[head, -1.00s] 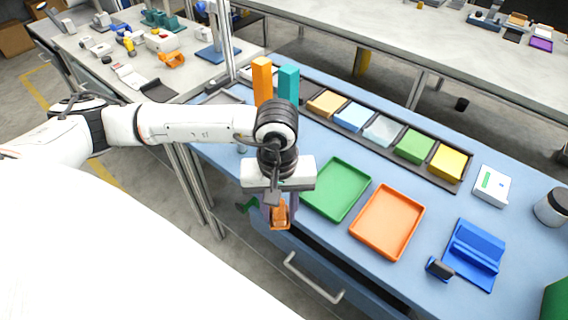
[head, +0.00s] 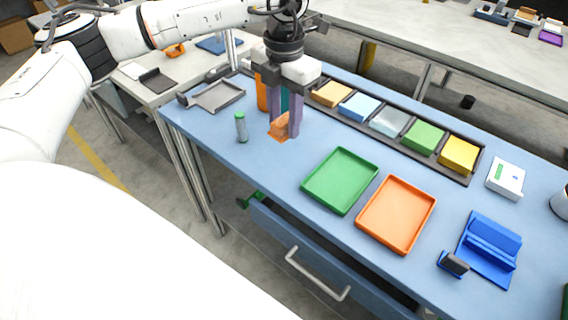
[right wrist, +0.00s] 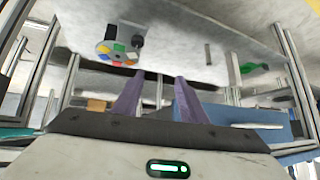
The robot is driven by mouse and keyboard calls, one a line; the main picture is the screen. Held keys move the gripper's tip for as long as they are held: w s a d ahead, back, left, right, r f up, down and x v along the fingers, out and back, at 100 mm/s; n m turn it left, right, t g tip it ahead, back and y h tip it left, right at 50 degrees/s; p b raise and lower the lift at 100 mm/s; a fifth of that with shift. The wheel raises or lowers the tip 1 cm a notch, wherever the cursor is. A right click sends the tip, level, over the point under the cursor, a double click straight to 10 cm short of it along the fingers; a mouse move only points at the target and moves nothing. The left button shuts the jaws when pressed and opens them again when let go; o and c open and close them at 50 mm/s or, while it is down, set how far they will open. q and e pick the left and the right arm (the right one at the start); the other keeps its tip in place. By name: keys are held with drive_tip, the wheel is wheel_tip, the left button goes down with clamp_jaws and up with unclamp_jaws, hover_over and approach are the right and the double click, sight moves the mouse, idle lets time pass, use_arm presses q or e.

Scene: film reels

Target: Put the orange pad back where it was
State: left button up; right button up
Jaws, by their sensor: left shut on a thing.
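My left gripper (head: 284,133) is over the blue bench, its purple fingers pointing down. It is shut on a small orange piece, which I take for the orange pad (head: 280,124). The pad is at or just above the bench top; I cannot tell whether it touches. The fingers hide part of it. A dark rack (head: 466,179) behind and right holds a row of blocks: light orange (head: 331,94), blue, grey, green and yellow. My right gripper (right wrist: 156,84) shows in the right wrist view, with its fingers apart and nothing between them.
A green-capped bottle (head: 241,128) stands just left of the pad. A grey tray (head: 217,95) lies further left. Tall orange (head: 262,93) and teal blocks stand behind the gripper. A green tray (head: 340,180), an orange tray (head: 397,214) and a blue stand (head: 489,248) are to the right.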

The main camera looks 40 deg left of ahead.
sight(284, 162)
use_arm(q)
drive_tip(key=shift+a+f, duration=0.1)
drive_tip(key=shift+f, duration=0.15)
drive_tip(key=shift+n, duration=0.3)
wheel_tip(284, 162, down, 9)
drive_tip(key=shift+f+p, duration=0.15)
drive_tip(key=shift+p, duration=0.2)
drive_tip(key=o, duration=0.9)
drive_tip(key=shift+f, duration=0.1)
drive_tip(key=shift+o, duration=0.2)
wheel_tip(284, 162, up, 12)
drive_tip(key=shift+r+b, duration=0.2)
drive_tip(key=shift+b, duration=0.25)
